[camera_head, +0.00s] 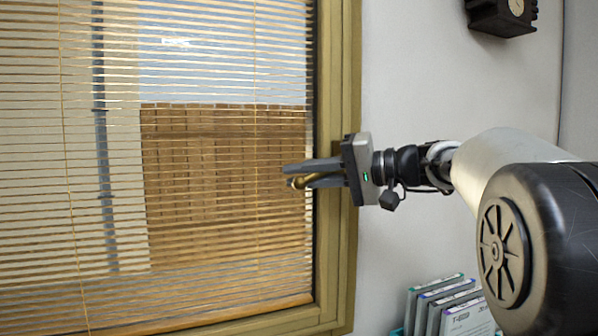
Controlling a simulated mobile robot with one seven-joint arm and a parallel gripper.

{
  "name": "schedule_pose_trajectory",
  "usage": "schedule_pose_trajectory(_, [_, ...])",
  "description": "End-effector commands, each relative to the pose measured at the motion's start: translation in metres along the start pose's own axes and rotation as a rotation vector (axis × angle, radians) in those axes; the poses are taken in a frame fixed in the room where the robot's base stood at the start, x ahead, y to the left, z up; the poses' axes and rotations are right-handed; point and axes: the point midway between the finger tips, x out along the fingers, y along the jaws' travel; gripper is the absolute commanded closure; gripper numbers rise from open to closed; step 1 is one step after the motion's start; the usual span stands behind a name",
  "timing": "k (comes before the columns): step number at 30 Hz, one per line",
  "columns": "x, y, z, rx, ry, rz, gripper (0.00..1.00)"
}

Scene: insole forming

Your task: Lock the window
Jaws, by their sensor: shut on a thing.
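The window (338,90) has a yellowish wooden frame and fills the left half of the head view, with its sash against the frame. My gripper comes in from the right and is shut on the handle. The handle's visible end points left. Its base is hidden behind the gripper.
A slatted blind (200,180) hangs over the glass, close to my fingertips. Several binders (450,308) stand at the lower right, below my arm. A dark clock-like box (500,14) is on the wall (430,70) at the upper right.

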Motion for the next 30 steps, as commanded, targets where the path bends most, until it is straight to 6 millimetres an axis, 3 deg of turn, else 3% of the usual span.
schedule_pose_trajectory(15, [-0.010,0.039,0.001,-0.290,-0.080,0.289,1.00])
schedule_pose_trajectory(30, [-0.015,0.050,-0.001,-0.386,-0.108,0.385,1.00])
